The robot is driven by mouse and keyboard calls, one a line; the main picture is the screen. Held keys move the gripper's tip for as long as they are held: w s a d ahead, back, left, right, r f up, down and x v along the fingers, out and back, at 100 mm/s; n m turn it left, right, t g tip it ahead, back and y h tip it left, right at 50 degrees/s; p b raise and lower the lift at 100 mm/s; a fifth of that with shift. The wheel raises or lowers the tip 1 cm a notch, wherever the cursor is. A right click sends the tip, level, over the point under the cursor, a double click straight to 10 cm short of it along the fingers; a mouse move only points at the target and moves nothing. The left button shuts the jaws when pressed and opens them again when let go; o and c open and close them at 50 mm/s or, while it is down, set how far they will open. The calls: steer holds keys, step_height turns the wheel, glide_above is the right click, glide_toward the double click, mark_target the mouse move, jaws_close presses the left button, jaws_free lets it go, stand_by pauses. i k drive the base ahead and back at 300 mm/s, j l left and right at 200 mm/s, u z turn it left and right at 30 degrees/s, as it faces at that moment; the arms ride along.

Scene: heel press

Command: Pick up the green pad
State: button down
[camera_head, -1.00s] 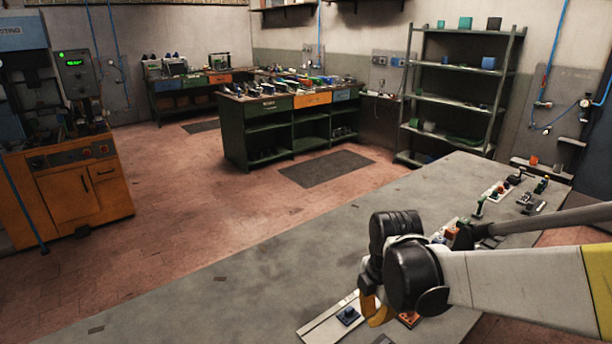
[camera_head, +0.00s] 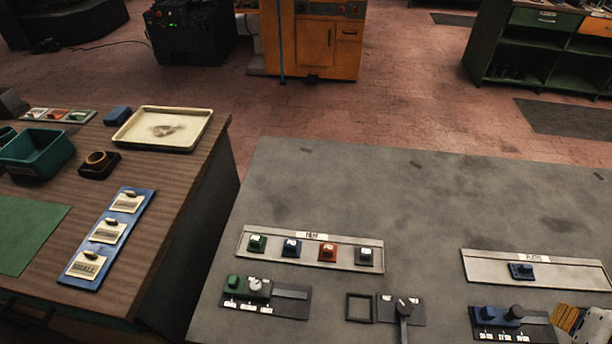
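A small green pad (camera_head: 257,243) sits at the left end of a pale rack (camera_head: 240,254) on the grey table.
A second rack (camera_head: 482,267) holds one blue pad (camera_head: 521,270). Devices with levers (camera_head: 404,309) and a green-knobbed device (camera_head: 248,290) line the front. A wooden table at left carries a cream tray (camera_head: 128,137) and a teal bin (camera_head: 38,150). The grey table's back is clear.

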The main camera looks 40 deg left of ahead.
mark_target(258, 244)
steer(key=u, duration=2.15)
steer(key=j+z, duration=1.05)
steer(key=k+l, duration=0.05)
steer(key=l, duration=0.1)
